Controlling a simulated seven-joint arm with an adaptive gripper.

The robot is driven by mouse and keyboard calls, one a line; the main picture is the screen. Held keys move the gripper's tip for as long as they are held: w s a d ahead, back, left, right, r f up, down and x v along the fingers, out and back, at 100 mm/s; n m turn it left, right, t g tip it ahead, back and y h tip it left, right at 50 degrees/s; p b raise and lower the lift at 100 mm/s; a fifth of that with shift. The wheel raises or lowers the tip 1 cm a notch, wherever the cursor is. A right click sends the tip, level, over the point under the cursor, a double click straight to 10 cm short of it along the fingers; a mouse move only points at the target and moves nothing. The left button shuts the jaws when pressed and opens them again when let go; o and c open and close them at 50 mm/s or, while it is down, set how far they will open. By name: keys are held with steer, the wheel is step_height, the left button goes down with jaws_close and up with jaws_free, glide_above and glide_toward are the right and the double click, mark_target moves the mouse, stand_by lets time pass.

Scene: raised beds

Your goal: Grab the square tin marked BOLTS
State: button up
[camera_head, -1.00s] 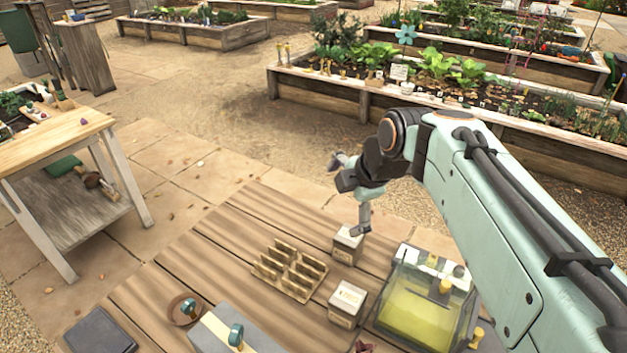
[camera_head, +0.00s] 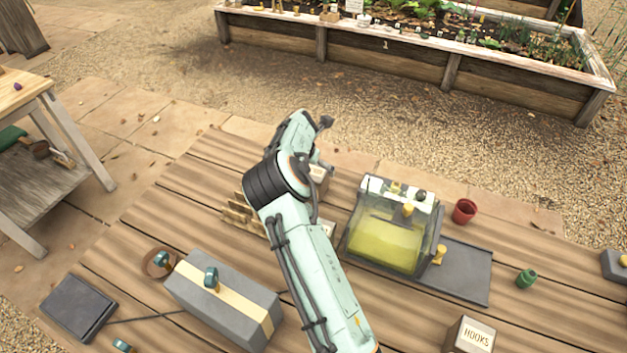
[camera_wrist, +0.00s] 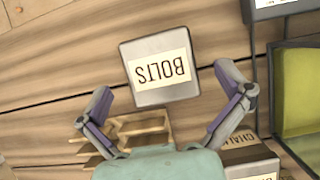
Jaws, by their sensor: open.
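The square tin marked BOLTS (camera_wrist: 158,88) is pale with a cream label, which reads upside down in the wrist view. In the head view the tin (camera_head: 319,176) is mostly hidden behind my arm. My gripper (camera_wrist: 163,80) is open and empty, its two fingers spread on either side of the tin's near part. The tin appears below and slightly ahead of the fingertips; I cannot tell the height gap.
A second tin (camera_wrist: 250,157), its label partly hidden, sits by the right finger. A wooden rack (camera_wrist: 137,130) lies under the gripper. A glass-sided box (camera_head: 385,240) with yellow contents stands to the right. A HOOKS tin (camera_head: 473,336) is at the front right.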

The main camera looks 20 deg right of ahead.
steer(key=shift+x, duration=1)
steer(key=c, duration=1.3)
steer(key=shift+o, duration=0.2)
